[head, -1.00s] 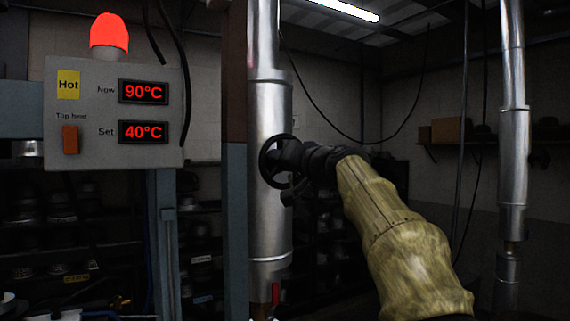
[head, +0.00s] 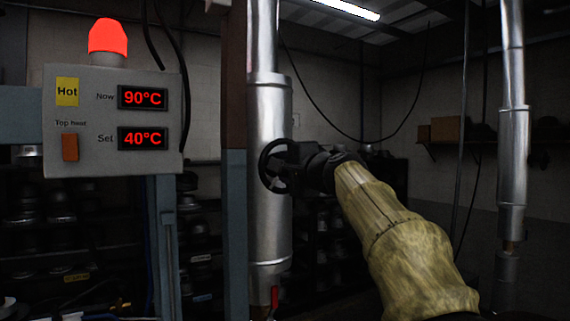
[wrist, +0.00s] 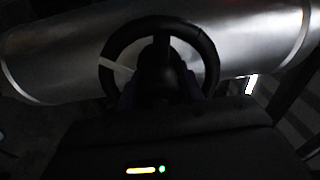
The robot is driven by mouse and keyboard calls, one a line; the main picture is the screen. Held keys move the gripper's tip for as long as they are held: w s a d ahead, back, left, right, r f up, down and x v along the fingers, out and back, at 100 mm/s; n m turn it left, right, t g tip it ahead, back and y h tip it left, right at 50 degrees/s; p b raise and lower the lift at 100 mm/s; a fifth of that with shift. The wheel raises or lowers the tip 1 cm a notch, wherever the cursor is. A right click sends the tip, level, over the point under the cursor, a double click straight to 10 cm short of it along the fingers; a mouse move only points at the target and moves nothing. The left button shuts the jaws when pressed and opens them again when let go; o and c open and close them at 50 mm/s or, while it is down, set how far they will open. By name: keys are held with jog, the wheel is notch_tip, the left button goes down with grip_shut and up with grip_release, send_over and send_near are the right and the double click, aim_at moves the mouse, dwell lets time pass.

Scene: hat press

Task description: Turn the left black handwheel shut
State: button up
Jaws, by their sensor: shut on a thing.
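The black handwheel (head: 264,168) sits on the side of a thick silver pipe (head: 268,225) in the middle of the head view. My gripper (head: 292,166) is at the wheel and shut on it; the arm reaches in from the lower right in a yellowish sleeve. In the wrist view the wheel's rim (wrist: 112,46) arches in front of the pipe (wrist: 50,55), with one dark spoke at the top. The dark gripper body hides the hub and the lower rim, and the fingertips are hard to make out.
A grey control box (head: 110,155) at the left reads 90°C now and 40°C set, under a lit red lamp (head: 108,36). A blue-grey post (head: 235,230) stands just left of the pipe. A second silver pipe (head: 513,170) stands at the right. Dark shelves fill the back.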

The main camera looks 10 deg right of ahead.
jog(key=m, duration=0.2)
jog(key=m+p, duration=0.1)
jog(key=m, duration=0.1)
jog(key=shift+r, duration=0.25)
jog(key=m+p, duration=0.1)
jog(key=m, duration=0.2)
jog(key=shift+m+p, duration=0.3)
jog(key=m+p, duration=0.1)
jog(key=m, duration=0.2)
jog(key=shift+m+p, duration=0.3)
jog(key=m+p, duration=0.1)
jog(key=m, duration=0.2)
jog(key=shift+m+p, duration=0.3)
jog(key=shift+p, duration=0.05)
jog(key=m+p, duration=0.1)
jog(key=m, duration=0.2)
jog(key=shift+m+p, duration=0.3)
jog(key=shift+p, duration=0.1)
jog(key=m+p, duration=0.1)
jog(key=m, duration=0.2)
jog(key=shift+m+p, duration=0.3)
jog(key=shift+p, duration=0.05)
jog(key=m, duration=0.5)
jog(key=shift+f+m+p, duration=0.15)
jog(key=shift+m+p, duration=0.15)
